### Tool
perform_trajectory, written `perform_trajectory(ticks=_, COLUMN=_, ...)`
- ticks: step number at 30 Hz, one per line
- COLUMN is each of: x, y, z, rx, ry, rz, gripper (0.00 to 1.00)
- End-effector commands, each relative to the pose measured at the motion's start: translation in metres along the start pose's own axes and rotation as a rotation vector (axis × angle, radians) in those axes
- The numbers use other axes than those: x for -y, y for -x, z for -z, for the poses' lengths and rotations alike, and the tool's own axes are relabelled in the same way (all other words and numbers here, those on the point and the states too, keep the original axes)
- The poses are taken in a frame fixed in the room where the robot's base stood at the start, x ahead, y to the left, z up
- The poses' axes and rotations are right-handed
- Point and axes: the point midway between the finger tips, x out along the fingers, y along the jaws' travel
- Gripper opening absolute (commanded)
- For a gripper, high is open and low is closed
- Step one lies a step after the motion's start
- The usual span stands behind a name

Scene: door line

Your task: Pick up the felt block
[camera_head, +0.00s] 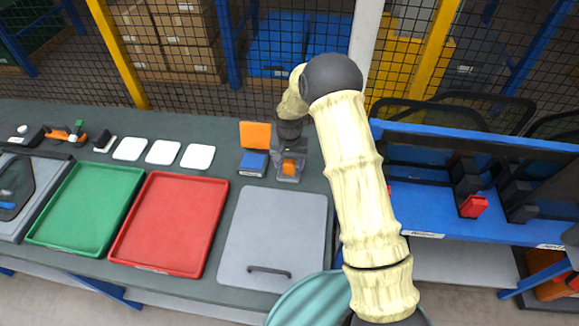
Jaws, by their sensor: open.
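My gripper (289,168) is at the back of the dark bench, pointing down, with its jaws open. A small orange block (289,169) shows between or just below its fingers; I cannot tell whether they touch it. To its left lies a blue block with a pale lower edge (252,163), and behind that stands an orange panel (255,135). A small dark and white block (104,141) lies farther left. I cannot tell for sure which of these is the felt block. My wrist and fingers hide part of the orange block.
A grey panel with a dark handle (275,238), a red tray (170,225) and a green tray (86,207) lie along the bench front. Several white squares (163,152) line the back. A blue rack (440,205) stands right, a mesh fence (185,60) behind.

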Motion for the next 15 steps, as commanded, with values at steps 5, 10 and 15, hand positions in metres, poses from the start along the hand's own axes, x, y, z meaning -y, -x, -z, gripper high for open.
perform_trajectory(ticks=5, x=0.000, y=-0.022, z=0.000, rx=0.001, ry=-0.002, rz=0.000, gripper=0.62)
perform_trajectory(ticks=10, x=0.000, y=-0.030, z=0.000, rx=-0.001, ry=-0.002, rz=0.001, gripper=0.62)
perform_trajectory(ticks=15, x=0.001, y=-0.030, z=0.000, rx=-0.001, ry=-0.002, rz=0.001, gripper=0.62)
